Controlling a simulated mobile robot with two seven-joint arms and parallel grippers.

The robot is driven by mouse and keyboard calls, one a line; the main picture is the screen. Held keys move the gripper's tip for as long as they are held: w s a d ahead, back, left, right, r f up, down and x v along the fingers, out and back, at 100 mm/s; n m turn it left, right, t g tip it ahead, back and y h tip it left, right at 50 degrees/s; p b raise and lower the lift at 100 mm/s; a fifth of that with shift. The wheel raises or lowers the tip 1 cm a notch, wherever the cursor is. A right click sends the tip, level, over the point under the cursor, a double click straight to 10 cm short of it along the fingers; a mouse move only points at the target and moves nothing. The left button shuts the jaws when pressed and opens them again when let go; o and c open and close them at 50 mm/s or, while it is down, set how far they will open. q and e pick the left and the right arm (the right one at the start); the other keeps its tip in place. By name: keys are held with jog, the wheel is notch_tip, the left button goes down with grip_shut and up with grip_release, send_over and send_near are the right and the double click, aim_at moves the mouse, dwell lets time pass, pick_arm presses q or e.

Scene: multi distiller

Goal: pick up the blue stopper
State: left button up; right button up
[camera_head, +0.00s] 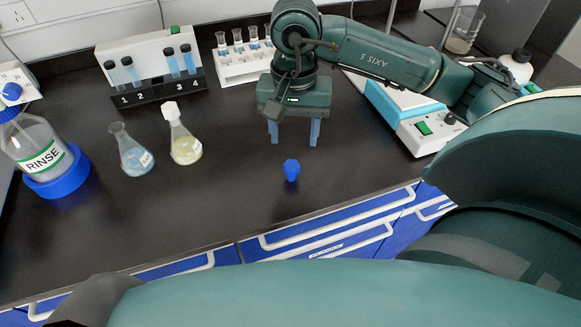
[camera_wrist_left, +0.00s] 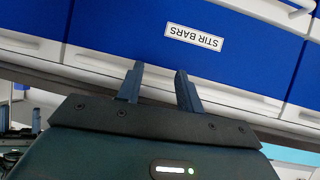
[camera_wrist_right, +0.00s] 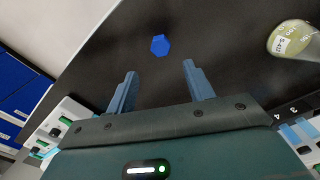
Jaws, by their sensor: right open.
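The blue stopper (camera_head: 291,170) stands on the black bench top near its front edge, with nothing touching it. It also shows in the right wrist view (camera_wrist_right: 159,45), ahead of the fingers and roughly between their lines. My right gripper (camera_head: 294,138) points down just behind the stopper, its fingers apart and empty. In the right wrist view the two fingers (camera_wrist_right: 160,85) are spread with only bench between them. My left gripper (camera_wrist_left: 158,82) shows in its own wrist view, its fingers apart and empty in front of a blue drawer labelled STIR BARS.
A flask of yellow liquid with a white stopper (camera_head: 185,147) and an open flask of pale blue liquid (camera_head: 131,157) stand left. A rinse bottle (camera_head: 43,150), tube racks (camera_head: 157,92) and a white-blue device (camera_head: 410,118) surround the clear bench middle.

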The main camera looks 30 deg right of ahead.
aim_at(292, 165)
jog(key=shift+f, duration=0.85)
jog(key=f, duration=0.2)
jog(key=a+f+p, duration=0.1)
jog(key=f, duration=0.1)
jog(key=shift+s, duration=0.35)
jog(key=shift+f, duration=0.65)
jog(key=shift+c, duration=0.4)
jog(key=c, duration=0.9)
jog(key=shift+c, duration=0.2)
